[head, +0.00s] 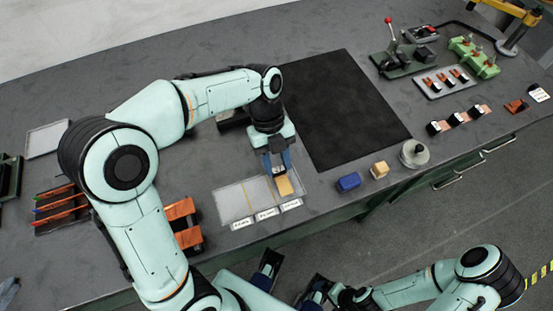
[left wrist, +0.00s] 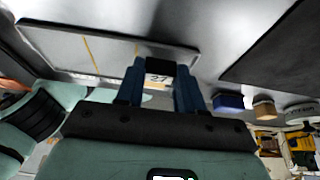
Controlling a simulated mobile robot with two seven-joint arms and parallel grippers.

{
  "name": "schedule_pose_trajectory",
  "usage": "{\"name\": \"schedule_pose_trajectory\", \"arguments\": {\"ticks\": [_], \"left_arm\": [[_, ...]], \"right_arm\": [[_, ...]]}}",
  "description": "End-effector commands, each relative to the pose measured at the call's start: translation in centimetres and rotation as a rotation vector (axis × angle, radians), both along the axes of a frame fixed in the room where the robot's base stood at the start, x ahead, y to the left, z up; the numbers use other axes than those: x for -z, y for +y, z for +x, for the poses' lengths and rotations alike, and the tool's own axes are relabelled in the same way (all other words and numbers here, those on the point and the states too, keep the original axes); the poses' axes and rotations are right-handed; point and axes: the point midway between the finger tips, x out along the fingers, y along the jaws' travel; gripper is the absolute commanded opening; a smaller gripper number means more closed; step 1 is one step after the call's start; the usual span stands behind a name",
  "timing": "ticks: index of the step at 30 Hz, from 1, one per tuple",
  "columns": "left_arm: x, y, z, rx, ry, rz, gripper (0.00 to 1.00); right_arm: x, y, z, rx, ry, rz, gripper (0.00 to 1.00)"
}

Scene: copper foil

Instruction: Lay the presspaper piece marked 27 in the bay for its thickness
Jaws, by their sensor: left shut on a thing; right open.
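A pale tray (head: 233,203) lies near the front edge of the table, split into three bays by thin yellow lines, with white labels along its front; their print is too small to read. My left gripper (head: 278,172) points down over the tray's right bay, shut on a small tan presspaper piece (head: 285,187). In the left wrist view the piece (left wrist: 158,78) shows the mark 27 between the blue fingers, and the tray (left wrist: 62,43) lies beyond. I cannot tell whether the piece touches the tray. My right gripper (head: 291,281) is open and empty in front of the table.
A blue block (head: 348,182), a tan block (head: 379,169) and a round metal weight (head: 414,154) stand right of the tray. A black mat (head: 345,105) lies behind. A press with a red-knobbed lever (head: 397,58) stands at the back right.

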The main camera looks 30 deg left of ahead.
Motion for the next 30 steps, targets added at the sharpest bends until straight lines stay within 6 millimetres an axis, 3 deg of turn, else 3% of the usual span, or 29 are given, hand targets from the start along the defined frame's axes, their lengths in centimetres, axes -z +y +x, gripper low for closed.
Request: {"name": "schedule_pose_trajectory", "arguments": {"ticks": [30], "left_arm": [[1.3,0.0,0.0,0.000,0.001,0.001,0.10]], "right_arm": [[1.0,0.0,-0.2,0.000,0.003,0.000,1.00]]}}
